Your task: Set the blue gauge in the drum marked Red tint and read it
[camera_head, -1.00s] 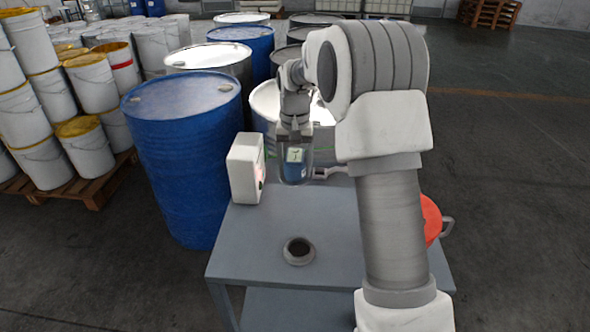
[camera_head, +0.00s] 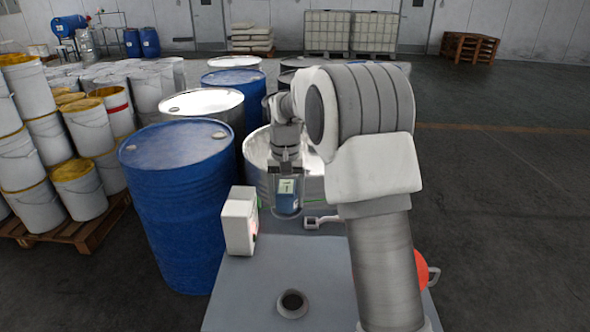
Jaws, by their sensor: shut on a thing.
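My gripper (camera_head: 287,196) is shut on the blue gauge (camera_head: 287,202), which has a pale greenish display on its top part. It hangs below the wrist, above the far part of the grey table (camera_head: 245,290), in front of a pale metal drum (camera_head: 257,165). The gauge looks upright. I cannot tell its distance from that drum or read its display. No marking Red tint can be read on any drum, and my arm hides part of the drums behind it.
A white box (camera_head: 238,222) and a dark-holed ring (camera_head: 291,303) are on the table. A red round thing (camera_head: 421,271) is partly behind my arm. A large blue drum (camera_head: 180,210) stands left.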

